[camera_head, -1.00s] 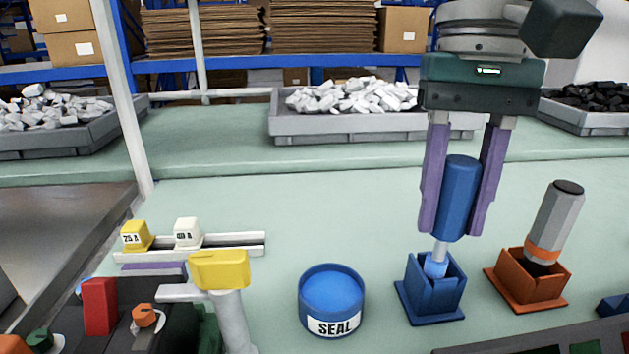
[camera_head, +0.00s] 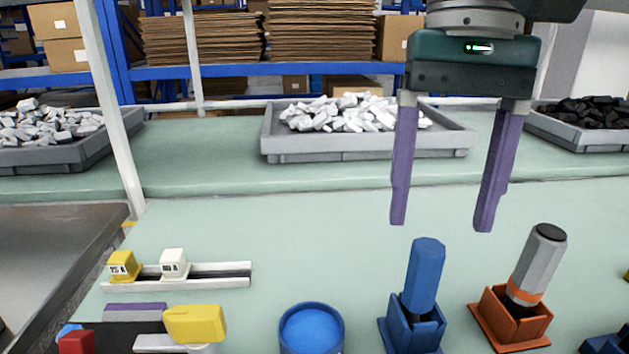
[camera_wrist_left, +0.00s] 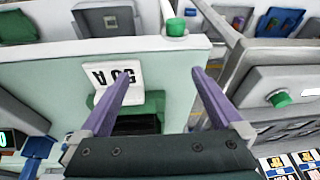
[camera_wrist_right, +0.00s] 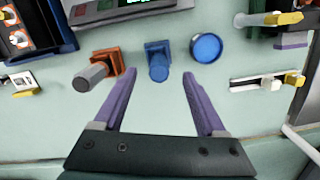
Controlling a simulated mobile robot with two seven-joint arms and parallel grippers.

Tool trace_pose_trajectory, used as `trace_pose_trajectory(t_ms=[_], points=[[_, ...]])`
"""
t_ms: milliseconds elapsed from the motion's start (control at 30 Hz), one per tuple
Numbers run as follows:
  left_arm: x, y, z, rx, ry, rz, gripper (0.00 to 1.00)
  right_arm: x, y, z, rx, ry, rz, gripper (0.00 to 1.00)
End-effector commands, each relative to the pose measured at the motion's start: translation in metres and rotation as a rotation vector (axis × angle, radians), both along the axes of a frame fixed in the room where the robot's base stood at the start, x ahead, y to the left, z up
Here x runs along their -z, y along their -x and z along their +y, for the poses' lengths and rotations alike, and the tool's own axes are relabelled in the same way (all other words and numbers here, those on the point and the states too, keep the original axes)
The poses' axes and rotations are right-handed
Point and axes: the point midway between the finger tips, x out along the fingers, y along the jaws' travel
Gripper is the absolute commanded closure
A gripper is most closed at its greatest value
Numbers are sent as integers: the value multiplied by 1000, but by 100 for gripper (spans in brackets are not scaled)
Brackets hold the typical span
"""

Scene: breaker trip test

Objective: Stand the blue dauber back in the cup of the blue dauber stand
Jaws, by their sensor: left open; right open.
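The blue dauber (camera_head: 426,272) stands in the cup of the blue dauber stand (camera_head: 413,335), slightly tilted, with its lower end hidden inside the cup. In the right wrist view the dauber (camera_wrist_right: 158,70) and its stand (camera_wrist_right: 157,48) lie ahead, between the fingertip directions. My right gripper (camera_head: 441,226) is open and empty, above and apart from the dauber. My left gripper (camera_wrist_left: 157,78) is open in the left wrist view, near a white block marked "50 A" (camera_wrist_left: 124,78); it is not in the head view.
An orange stand (camera_head: 513,325) with a grey dauber (camera_head: 538,262) is right of the blue one. A blue seal pot (camera_head: 311,328) is to its left. A rail (camera_head: 210,275) carries yellow and white blocks. Grey bins line the back; the mat's middle is clear.

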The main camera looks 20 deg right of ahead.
Motion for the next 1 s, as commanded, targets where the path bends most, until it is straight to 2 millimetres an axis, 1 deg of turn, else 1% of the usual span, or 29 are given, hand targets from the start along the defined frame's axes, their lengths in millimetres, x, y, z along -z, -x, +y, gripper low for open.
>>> trace_pose_trajectory(t_ms=[33, 200, 700, 767, 833, 867, 967, 1000], points=[[-10, 0, -1, 3, 2, 1, 0, -13, 1, 2, 0, -2, -1, 26], [-17, 1, -3, 5, 8, 3, 0, -23, 3, 6, 3, -3, 3, 26], [-19, -1, -7, -1, 21, -2, 0, -24, 3, 7, 5, -5, 3, 26], [-20, -1, -7, -1, 21, -2, 0, -24, 3, 11, 7, -21, 3, 26], [-23, -1, -7, -1, 21, -2, 0, -22, 6, 28, 15, -83, 8, 26], [-25, -1, -7, -1, 21, -3, 0, -22, 8, 39, 24, -127, 11, 26], [-33, -1, -7, -1, 20, -3, 0, -29, 20, 98, 81, -359, 50, 26], [-37, -1, -6, 0, 20, -3, 0, -37, 28, 127, 124, -483, 84, 26]])
